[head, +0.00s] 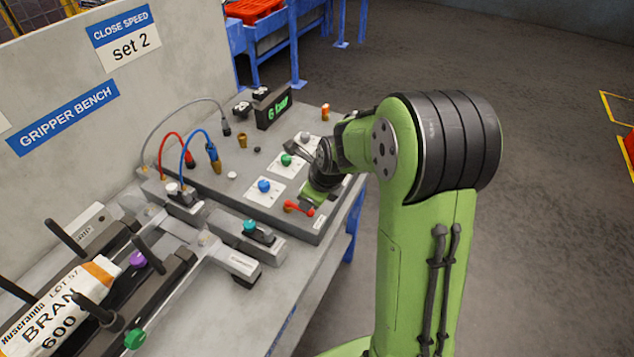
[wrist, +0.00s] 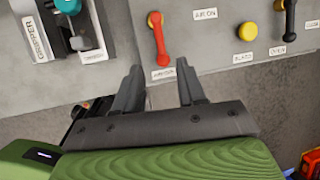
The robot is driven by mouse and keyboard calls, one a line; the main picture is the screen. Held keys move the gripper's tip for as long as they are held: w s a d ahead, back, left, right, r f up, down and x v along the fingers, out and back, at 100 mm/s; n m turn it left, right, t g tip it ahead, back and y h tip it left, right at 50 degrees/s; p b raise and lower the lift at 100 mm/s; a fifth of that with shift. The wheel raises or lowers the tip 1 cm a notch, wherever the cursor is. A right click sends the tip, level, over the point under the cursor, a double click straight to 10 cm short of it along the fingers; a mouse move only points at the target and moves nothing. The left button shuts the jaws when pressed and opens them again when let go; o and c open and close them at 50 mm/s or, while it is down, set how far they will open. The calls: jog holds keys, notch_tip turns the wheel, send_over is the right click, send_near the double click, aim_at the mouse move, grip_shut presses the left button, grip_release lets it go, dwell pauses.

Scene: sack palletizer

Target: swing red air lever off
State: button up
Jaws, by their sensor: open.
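The red air lever (head: 298,208) sits on the front edge of the grey bench panel (head: 225,190). In the wrist view the lever (wrist: 161,45) runs from a yellow-orange knob-like end at the top down to a red end. The red end lies just above a small white label (wrist: 163,73) whose text is hard to read. An "AIR ON" label (wrist: 205,14) is to the right of the lever. My gripper (wrist: 160,72) is open and empty, its fingertips just short of the lever, one to each side. In the head view its fingertips are hidden.
A yellow button (wrist: 247,32) and a black-handled lever (wrist: 289,20) are to the right in the wrist view. A teal knob (wrist: 68,6) is to the left. A "6 bar" display (head: 273,108), hoses and a bran sack (head: 60,315) are on the bench.

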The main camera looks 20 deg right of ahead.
jog(key=p+v, duration=0.1)
jog(key=v, duration=0.7)
jog(key=s+a+r+n, duration=0.2)
jog(key=s+r+n, duration=0.1)
jog(key=s+n, duration=0.7)
jog(key=s+a+r+n+h, duration=0.1)
jog(key=s+a+r+n, duration=0.2)
jog(key=s+n, duration=0.8)
jog(key=r+n, duration=0.1)
jog(key=n, duration=0.5)
jog(key=shift+s+r+n+t, duration=0.2)
jog(key=shift+n+t, duration=0.2)
jog(key=shift+a, duration=0.1)
